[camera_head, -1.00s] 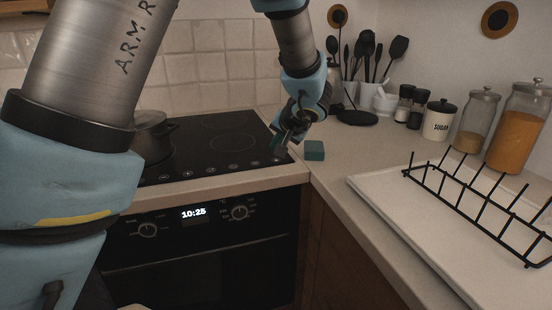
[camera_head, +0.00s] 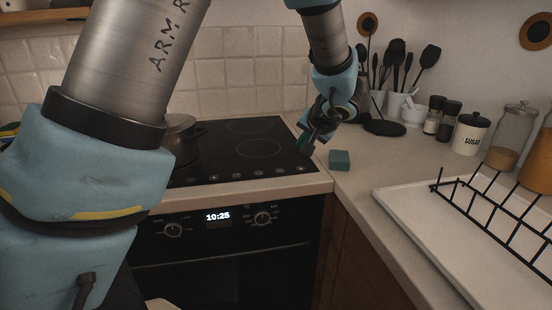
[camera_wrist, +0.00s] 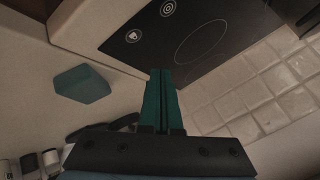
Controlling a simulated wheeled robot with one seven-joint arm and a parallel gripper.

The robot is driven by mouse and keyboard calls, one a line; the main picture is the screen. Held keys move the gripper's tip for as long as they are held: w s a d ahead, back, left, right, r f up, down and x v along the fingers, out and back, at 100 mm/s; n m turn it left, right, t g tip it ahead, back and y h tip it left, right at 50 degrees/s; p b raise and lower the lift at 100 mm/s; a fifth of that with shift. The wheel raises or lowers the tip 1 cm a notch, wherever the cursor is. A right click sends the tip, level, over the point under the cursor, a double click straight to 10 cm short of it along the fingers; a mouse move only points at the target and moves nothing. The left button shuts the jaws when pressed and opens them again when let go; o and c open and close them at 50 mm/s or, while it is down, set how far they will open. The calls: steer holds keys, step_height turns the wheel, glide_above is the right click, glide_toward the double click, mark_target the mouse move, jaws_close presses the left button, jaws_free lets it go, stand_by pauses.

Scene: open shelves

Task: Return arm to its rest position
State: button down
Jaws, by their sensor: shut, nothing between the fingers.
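My gripper (camera_head: 308,146) hangs above the right edge of the stove and the counter corner in the head view. In the wrist view its green fingers (camera_wrist: 162,88) are together, with nothing between them. A small teal block (camera_head: 339,160) lies on the counter just right of the gripper, apart from it. The block also shows in the wrist view (camera_wrist: 82,84), to the left of the fingers. My upper arm fills the left of the head view and hides part of the stove.
The black cooktop (camera_head: 240,150) carries a dark pot (camera_head: 180,140) at its left. Behind the gripper stand utensils, a mortar (camera_head: 412,113) and shakers. At right are a sugar jar (camera_head: 470,134), a glass jar (camera_head: 511,137) and a black wire rack (camera_head: 490,212) on a white board (camera_head: 405,208).

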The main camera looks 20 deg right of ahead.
steer(key=shift+n+g+y, duration=0.7)
steer(key=a, duration=0.2)
steer(key=w+a+f, duration=0.1)
steer(key=a, duration=0.5)
steer(key=shift+w+a+f, duration=0.15)
steer(key=shift+w, duration=0.1)
steer(key=a+g, duration=0.1)
steer(key=a, duration=0.2)
steer(key=a+f+n, duration=0.1)
steer(key=a, duration=0.3)
steer(key=s+a+g, duration=0.1)
steer(key=a, duration=0.2)
steer(key=shift+a+f+n+g+y, duration=0.2)
steer(key=shift+n+g+y, duration=0.1)
steer(key=shift+y, duration=0.1)
steer(key=s+a+f+n+g+h, duration=0.1)
steer(key=s+a+n, duration=0.1)
steer(key=s+a, duration=0.3)
steer(key=s+a+n+g+h, duration=0.1)
steer(key=s+a, duration=0.4)
steer(key=a, duration=0.7)
steer(key=shift+s+a+f+n+g, duration=0.15)
steer(key=shift+a+f+n+g, duration=0.2)
steer(key=shift+n+g, duration=0.55)
